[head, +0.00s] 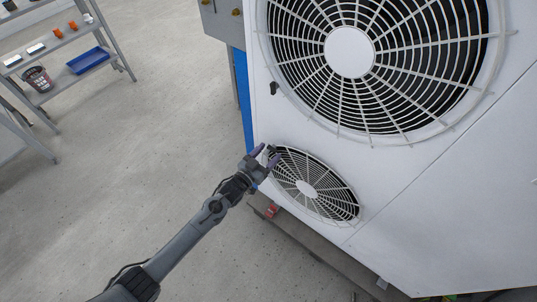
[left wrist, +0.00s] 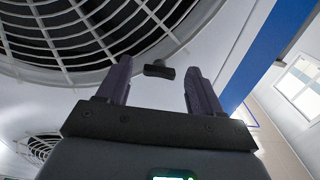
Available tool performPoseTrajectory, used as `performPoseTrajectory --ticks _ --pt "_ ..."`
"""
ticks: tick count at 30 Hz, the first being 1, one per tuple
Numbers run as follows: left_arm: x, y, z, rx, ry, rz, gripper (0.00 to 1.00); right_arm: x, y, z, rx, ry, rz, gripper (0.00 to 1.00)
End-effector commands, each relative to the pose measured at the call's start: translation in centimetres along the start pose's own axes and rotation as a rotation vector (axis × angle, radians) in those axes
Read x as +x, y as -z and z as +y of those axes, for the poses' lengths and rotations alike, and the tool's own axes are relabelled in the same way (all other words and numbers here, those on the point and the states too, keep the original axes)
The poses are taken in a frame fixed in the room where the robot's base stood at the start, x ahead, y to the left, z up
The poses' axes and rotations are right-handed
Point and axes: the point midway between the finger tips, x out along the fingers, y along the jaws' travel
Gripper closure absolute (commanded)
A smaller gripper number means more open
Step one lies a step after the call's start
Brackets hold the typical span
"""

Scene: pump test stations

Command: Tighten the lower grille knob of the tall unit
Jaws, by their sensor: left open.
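The tall unit (head: 395,165) is a white cabinet with a large upper grille (head: 350,52) and a smaller lower grille (head: 306,188). A dark upper knob (head: 273,88) sits at the left edge of the upper grille. The small dark lower grille knob (head: 271,149) shows at the lower grille's upper left rim, partly hidden by my fingers. My left gripper (head: 266,155) is open at this knob. In the left wrist view, a dark bar-shaped knob (left wrist: 159,71) shows between the spread fingertips (left wrist: 156,76), with gaps on both sides. My right gripper is out of view.
A blue panel (head: 242,95) runs along the unit's left side. A grey shelf (head: 62,40) with a blue tray (head: 89,61) and a dark basket (head: 38,79) stands at the upper left. The floor between shelf and unit is clear.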

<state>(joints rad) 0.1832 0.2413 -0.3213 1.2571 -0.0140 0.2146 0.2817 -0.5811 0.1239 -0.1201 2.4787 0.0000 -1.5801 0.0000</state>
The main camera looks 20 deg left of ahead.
Motion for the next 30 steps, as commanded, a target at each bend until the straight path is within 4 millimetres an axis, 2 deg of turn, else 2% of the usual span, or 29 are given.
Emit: performPoseTrajectory --ticks 4,13,24,30 --pt "0.77 0.00 0.04 0.000 -0.001 0.000 0.34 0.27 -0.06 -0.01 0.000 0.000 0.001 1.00" --pt "0.89 0.03 0.04 0.000 -0.001 0.000 0.34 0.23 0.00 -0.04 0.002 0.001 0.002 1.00" --pt "0.87 0.04 0.02 0.000 -0.001 0.000 0.89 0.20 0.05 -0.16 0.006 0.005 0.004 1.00" --pt "0.87 0.06 0.02 0.011 -0.001 0.000 0.90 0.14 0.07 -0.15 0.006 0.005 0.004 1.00"
